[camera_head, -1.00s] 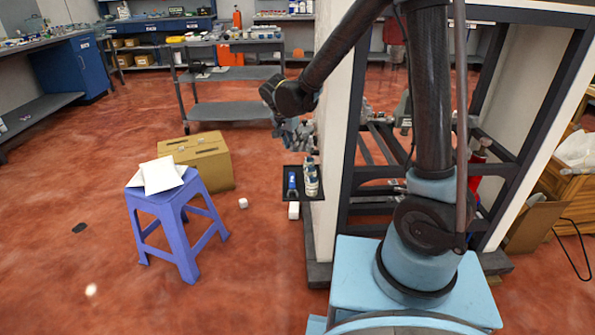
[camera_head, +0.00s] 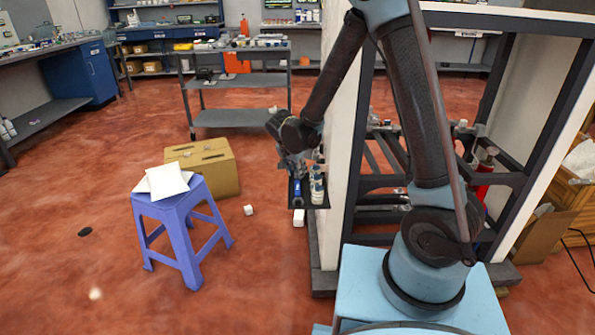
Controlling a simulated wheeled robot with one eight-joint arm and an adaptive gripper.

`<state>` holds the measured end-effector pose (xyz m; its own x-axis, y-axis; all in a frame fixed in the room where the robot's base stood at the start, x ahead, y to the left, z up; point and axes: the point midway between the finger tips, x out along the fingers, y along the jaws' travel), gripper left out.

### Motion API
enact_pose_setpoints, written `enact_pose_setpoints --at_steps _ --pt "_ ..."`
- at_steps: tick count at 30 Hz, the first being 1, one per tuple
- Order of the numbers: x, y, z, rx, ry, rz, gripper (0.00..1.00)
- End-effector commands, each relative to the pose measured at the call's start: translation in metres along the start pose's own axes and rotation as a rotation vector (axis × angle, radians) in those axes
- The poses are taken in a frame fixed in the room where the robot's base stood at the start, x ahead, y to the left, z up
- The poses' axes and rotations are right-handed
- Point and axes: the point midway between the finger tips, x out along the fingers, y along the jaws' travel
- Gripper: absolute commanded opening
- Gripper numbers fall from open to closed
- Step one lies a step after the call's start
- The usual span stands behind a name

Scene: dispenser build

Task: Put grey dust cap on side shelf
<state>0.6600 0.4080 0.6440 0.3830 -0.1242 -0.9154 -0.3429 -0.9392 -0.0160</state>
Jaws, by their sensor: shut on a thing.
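The side shelf (camera_head: 307,202) is a small black ledge fixed to the left side of the white-panelled frame. A blue item (camera_head: 298,194) and white bottles (camera_head: 317,188) stand on it. My gripper (camera_head: 297,175) is at the shelf's back left part, just above or level with it, pointing down. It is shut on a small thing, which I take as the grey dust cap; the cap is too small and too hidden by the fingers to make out. I cannot tell whether it touches the shelf.
A purple stool (camera_head: 180,215) with white packets (camera_head: 165,181) stands at the left. A brown box (camera_head: 205,165) is behind it. White blocks (camera_head: 249,210) lie on the floor. The dark frame (camera_head: 345,225) stands right of the shelf. Open floor lies left of the shelf.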

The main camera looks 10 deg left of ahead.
Motion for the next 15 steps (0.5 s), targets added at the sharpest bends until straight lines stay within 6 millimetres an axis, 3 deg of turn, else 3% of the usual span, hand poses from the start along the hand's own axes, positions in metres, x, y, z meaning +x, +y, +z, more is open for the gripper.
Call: enact_pose_setpoints --at_steps 5,6,7,15 --pt "0.0005 0.0001 0.0001 0.000 0.000 0.000 0.17" --pt "0.0005 0.0002 0.0001 0.000 0.000 0.000 0.34" --pt "0.0004 0.0002 0.0001 0.000 0.000 0.000 0.37" --pt "0.0004 0.0002 -0.0001 0.000 0.000 0.000 0.37"
